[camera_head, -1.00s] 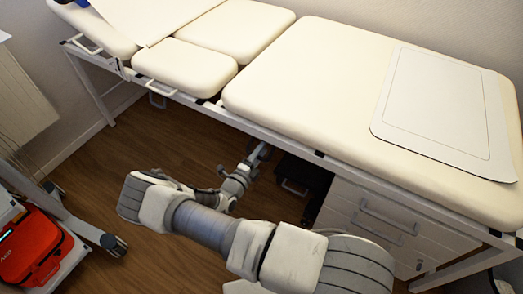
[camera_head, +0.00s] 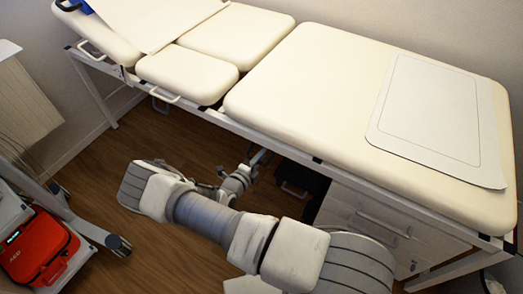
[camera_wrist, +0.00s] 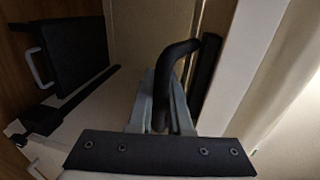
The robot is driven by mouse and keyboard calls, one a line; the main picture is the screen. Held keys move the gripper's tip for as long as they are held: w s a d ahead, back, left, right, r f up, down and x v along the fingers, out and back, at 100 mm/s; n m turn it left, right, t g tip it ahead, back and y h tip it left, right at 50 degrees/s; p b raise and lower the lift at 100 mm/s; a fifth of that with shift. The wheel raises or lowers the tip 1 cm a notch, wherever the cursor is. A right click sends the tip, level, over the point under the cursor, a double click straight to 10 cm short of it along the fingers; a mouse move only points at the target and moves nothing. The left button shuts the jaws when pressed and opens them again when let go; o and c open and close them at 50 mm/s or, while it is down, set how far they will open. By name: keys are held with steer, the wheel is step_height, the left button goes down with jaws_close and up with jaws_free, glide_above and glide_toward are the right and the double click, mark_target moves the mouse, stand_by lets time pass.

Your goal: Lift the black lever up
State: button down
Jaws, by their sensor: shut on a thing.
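The black lever (camera_wrist: 178,58) is a curved dark bar that shows in the wrist view, bent near its upper end. My gripper (camera_wrist: 161,105) is shut on it, with the lever's lower part between the two grey fingers. In the head view my gripper (camera_head: 258,158) is under the front edge of the cream examination table (camera_head: 330,95). The lever cannot be made out there, and its far mounting is hidden.
White drawers (camera_head: 375,225) stand under the table to the right of my gripper. A dark case (camera_head: 300,180) sits in the shadow beside it. A red AED bag (camera_head: 38,248) rests on a trolley at the left. Wooden floor (camera_head: 100,190) is clear between.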

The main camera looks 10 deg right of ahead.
steer(key=shift+s+a+r+g+y+p, duration=0.1)
steer(key=shift+r+g+y+p, duration=0.15)
steer(key=shift+g+y+p, duration=0.45)
steer(key=c, duration=0.8)
jaws_free()
steer(key=shift+c, duration=0.2)
steer(key=p+v, duration=0.3)
steer(key=v, duration=1.4)
steer(key=shift+s+a+f, duration=0.25)
